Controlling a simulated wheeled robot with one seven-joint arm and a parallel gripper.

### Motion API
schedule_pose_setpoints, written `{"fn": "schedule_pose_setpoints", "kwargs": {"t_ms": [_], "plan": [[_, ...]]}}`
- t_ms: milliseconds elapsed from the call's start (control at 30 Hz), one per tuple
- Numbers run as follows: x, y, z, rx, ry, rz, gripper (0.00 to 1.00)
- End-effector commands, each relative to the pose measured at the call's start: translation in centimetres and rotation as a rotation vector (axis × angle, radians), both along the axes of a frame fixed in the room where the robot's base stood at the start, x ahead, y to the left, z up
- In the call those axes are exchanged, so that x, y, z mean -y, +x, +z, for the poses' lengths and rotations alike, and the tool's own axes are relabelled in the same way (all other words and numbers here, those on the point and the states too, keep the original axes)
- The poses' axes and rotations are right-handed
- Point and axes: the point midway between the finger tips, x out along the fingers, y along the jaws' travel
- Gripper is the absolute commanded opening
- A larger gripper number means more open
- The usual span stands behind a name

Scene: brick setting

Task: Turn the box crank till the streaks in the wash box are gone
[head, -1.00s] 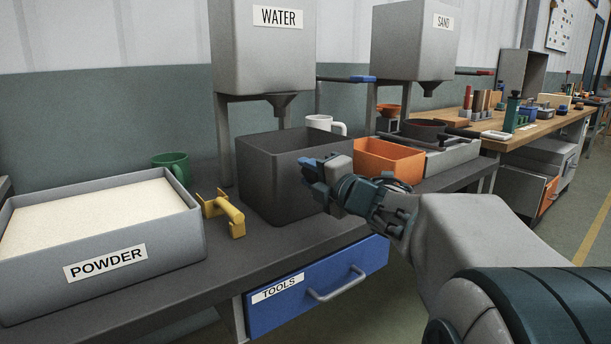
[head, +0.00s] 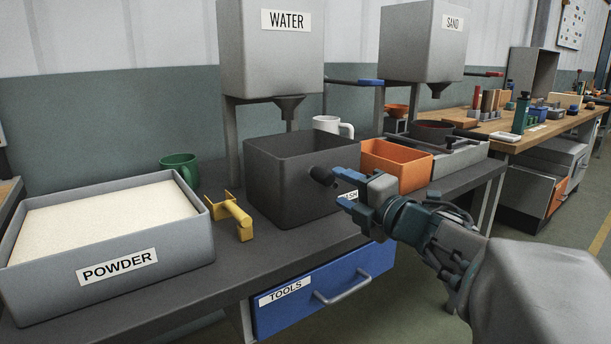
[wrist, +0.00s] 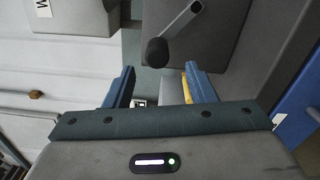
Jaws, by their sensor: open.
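The wash box (head: 275,190) is a dark grey open box under the water hopper, its label partly hidden behind my gripper. Its inner far walls show in the head view, but the floor is hidden and I make out no streaks. The crank's black knob (head: 321,175) sticks out from the box's front. In the wrist view, the knob (wrist: 157,52) sits at the end of a grey crank arm (wrist: 182,20). My gripper (head: 339,187) is open and empty, just right of the knob. In the wrist view the knob lies ahead of the gap between the fingertips (wrist: 160,70), apart from both.
A powder tray (head: 105,225), a yellow tool (head: 238,215) and a green mug (head: 180,166) stand left of the box. An orange bin (head: 398,163) stands right and a white mug (head: 333,124) behind. The blue tools drawer (head: 325,290) is below.

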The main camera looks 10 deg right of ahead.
Motion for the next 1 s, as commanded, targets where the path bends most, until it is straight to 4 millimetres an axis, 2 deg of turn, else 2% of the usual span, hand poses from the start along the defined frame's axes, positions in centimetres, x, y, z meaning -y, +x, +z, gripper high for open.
{"fn": "schedule_pose_setpoints", "kwargs": {"t_ms": [133,333,1000], "plan": [[1.2,-2.9,0.2,0.001,-0.001,-0.004,0.51],[2.0,-4.9,0.1,0.001,-0.001,-0.005,0.51],[2.2,-5.3,0.3,0.0,-0.001,-0.003,0.51]]}}
